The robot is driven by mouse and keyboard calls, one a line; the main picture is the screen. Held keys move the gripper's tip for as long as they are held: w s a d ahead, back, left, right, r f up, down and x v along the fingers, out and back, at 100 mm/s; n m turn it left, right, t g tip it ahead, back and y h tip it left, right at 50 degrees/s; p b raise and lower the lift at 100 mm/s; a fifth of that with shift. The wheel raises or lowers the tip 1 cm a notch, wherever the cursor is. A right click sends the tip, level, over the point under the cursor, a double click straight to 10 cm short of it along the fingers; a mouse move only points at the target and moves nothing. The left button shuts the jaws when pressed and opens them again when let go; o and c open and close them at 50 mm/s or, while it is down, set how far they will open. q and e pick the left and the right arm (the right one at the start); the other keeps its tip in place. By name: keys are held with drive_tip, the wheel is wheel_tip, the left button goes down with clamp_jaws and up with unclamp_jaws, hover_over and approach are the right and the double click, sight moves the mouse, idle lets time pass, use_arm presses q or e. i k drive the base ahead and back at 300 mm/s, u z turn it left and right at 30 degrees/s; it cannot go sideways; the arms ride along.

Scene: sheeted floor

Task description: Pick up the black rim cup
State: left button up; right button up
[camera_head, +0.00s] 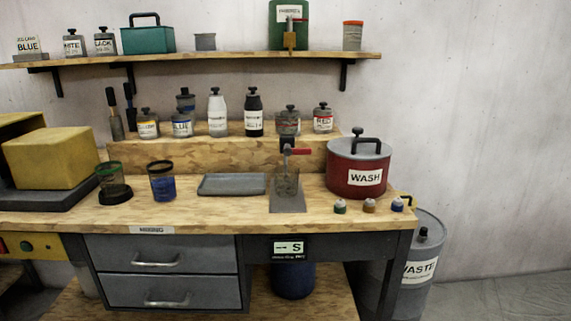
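A clear cup with a black rim (162,183) and dark blue contents stands upright on the wooden bench, left of the middle. A similar cup with a green rim (111,181) stands just left of it, on or directly behind a round black disc (116,195); I cannot tell which. Another clear cup (287,184) stands on a grey plate below a red-handled tap. Its rim colour is hard to make out. Neither of my grippers is in view.
A grey tray (232,184) lies right of the black rim cup. A red WASH pot (358,170) and several small bottles stand at the right. A yellow block (48,158) is at the left. A raised step (240,153) with bottles runs behind; the front bench strip is clear.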

sight(161, 174)
drive_tip(key=k, duration=0.55)
drive_tip(key=z, duration=0.45)
drive_tip(key=i, duration=0.75)
drive_tip(key=u, duration=0.4)
drive_tip(key=i, duration=0.9)
drive_tip(key=u, duration=0.7)
